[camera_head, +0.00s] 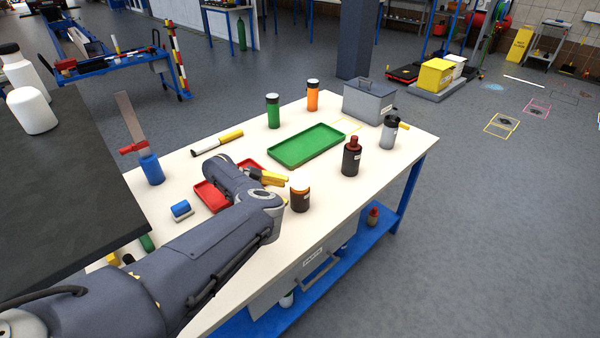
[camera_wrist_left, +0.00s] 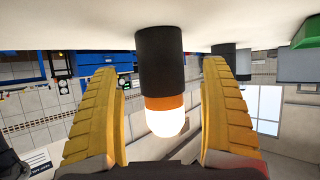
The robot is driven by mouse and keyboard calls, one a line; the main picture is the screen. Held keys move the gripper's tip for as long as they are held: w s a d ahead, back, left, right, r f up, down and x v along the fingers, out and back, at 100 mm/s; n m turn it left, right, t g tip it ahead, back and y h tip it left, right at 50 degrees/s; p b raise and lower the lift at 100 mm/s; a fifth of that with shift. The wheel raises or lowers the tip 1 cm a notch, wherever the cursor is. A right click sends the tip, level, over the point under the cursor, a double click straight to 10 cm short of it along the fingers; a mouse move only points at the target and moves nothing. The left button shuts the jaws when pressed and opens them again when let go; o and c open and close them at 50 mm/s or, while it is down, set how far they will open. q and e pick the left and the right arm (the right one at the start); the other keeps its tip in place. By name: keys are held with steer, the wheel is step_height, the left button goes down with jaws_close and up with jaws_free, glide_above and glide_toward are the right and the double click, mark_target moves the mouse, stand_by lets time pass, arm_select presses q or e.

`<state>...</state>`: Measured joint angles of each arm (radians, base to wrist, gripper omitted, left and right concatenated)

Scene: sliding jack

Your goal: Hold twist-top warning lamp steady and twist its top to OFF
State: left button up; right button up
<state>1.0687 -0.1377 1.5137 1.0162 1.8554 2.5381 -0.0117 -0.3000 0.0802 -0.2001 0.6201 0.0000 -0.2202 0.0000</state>
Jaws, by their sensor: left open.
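The warning lamp (camera_head: 300,202) stands upright near the front edge of the white-topped bench, with a dark body and an orange top. In the left wrist view, which is upside down, the lamp (camera_wrist_left: 160,70) shows its black body, an orange ring and a brightly glowing dome. My left gripper (camera_head: 278,178) is open just to the left of the lamp in the head view. In the wrist view its yellow fingers (camera_wrist_left: 162,112) are spread to either side of the lamp's top, with visible gaps. My right gripper is not in view.
A dark bottle with a red cap (camera_head: 351,158) and a grey container (camera_head: 389,134) stand to the right. A green tray (camera_head: 270,152), red tray (camera_head: 207,197), green bottle (camera_head: 273,114), orange bottle (camera_head: 312,97) and grey box (camera_head: 368,103) lie around.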

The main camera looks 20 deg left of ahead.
mark_target(297, 198)
arm_select(q)
steer(key=shift+x, duration=2.8)
steer(key=shift+c, duration=0.3)
steer(key=c, duration=0.9)
